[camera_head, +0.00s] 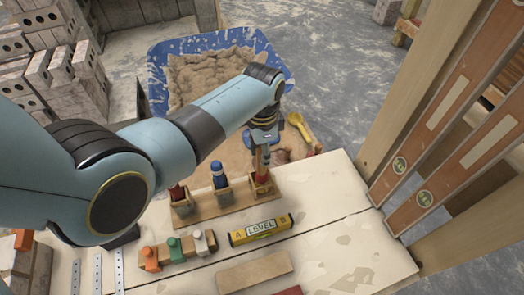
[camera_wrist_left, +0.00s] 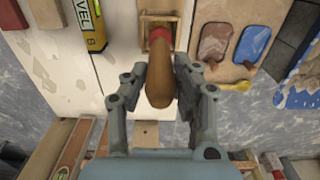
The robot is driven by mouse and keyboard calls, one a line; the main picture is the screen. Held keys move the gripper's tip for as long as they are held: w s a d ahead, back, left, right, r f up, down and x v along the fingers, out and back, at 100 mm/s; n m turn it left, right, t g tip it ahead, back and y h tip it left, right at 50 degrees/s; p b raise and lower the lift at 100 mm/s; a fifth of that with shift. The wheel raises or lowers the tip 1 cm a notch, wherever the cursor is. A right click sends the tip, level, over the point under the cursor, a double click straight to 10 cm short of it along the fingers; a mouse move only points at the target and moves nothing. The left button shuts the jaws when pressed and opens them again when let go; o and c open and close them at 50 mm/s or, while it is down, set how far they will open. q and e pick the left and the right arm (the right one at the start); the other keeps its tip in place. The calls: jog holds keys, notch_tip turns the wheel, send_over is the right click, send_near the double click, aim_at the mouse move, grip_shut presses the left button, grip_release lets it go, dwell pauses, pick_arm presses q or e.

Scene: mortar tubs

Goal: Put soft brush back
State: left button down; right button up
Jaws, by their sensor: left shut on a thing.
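The soft brush has a brown wooden handle (camera_wrist_left: 160,85) with a red part at its far end, seen in the left wrist view. My left gripper (camera_wrist_left: 160,80) is shut on the handle, with a finger on each side. In the head view my left gripper (camera_head: 264,140) is above the right-hand slot of a wooden rack (camera_head: 222,208). The brush's red part (camera_head: 261,177) is at that slot; whether it rests on the bottom is hidden. The rack's middle slot holds a blue-topped item (camera_head: 219,175), its left slot a dark red one (camera_head: 178,191). My right gripper is not in view.
A yellow level (camera_head: 260,229) lies in front of the rack. A block with orange, green and white pieces (camera_head: 178,250) is left of it. A wooden board (camera_head: 254,272) lies nearer. A blue tub (camera_head: 158,75) of sand stands behind. The bench's right side is clear.

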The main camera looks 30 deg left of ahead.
pick_arm(q)
jog(key=shift+f, duration=0.45)
dwell(0.4)
jog(key=c, duration=1)
grip_release()
jog(key=shift+o, duration=0.2)
notch_tip(320, 180, up, 12)
jog(key=shift+s+d+f, duration=0.1)
